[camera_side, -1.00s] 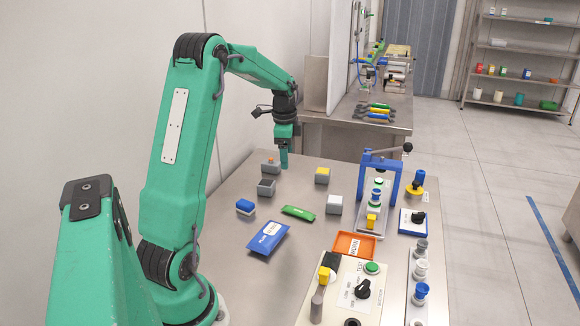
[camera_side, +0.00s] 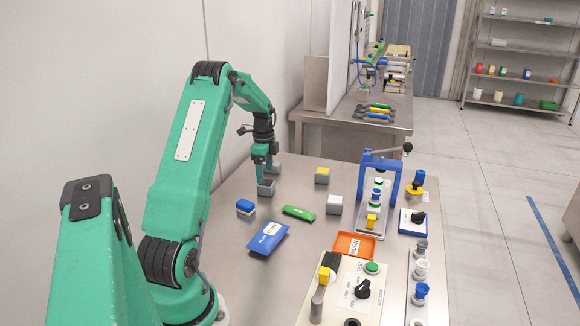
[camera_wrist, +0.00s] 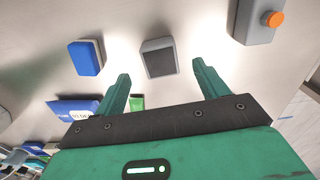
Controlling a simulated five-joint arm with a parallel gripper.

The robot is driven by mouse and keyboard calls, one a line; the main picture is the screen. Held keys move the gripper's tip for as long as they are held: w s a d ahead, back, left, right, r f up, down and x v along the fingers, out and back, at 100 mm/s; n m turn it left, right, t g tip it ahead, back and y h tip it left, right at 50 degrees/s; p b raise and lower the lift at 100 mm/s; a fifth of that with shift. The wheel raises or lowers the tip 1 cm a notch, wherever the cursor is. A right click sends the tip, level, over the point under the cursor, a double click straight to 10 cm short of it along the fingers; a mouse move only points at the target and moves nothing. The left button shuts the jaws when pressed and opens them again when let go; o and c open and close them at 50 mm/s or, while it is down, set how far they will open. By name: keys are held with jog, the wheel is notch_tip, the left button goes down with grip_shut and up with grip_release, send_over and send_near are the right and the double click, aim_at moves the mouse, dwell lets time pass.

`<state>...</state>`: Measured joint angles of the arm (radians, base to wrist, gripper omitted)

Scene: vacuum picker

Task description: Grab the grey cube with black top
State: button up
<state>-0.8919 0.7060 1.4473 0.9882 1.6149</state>
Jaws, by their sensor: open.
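The grey cube with black top (camera_side: 266,188) sits on the steel table, left of centre in the side view. In the wrist view the cube (camera_wrist: 158,58) lies between and slightly beyond my fingertips, with its dark top showing. My gripper (camera_side: 265,174) points down just above the cube; one finger partly covers it in the side view. In the wrist view my gripper (camera_wrist: 160,72) is open, with clear gaps on both sides of the cube and nothing held.
A grey block with an orange button (camera_wrist: 255,22) stands close behind. A blue-topped cube (camera_side: 245,207) is nearby in front. Yellow-topped (camera_side: 321,175) and white-topped (camera_side: 334,205) cubes stand to the right. Green (camera_side: 298,212) and blue (camera_side: 267,240) packets lie flat on the table.

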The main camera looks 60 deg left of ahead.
aim_at(266, 183)
jog(key=shift+f, duration=0.4)
jog(key=shift+f, duration=0.1)
jog(key=shift+w+f, duration=0.1)
jog(key=shift+f, duration=2.4)
jog(key=c, duration=1.1)
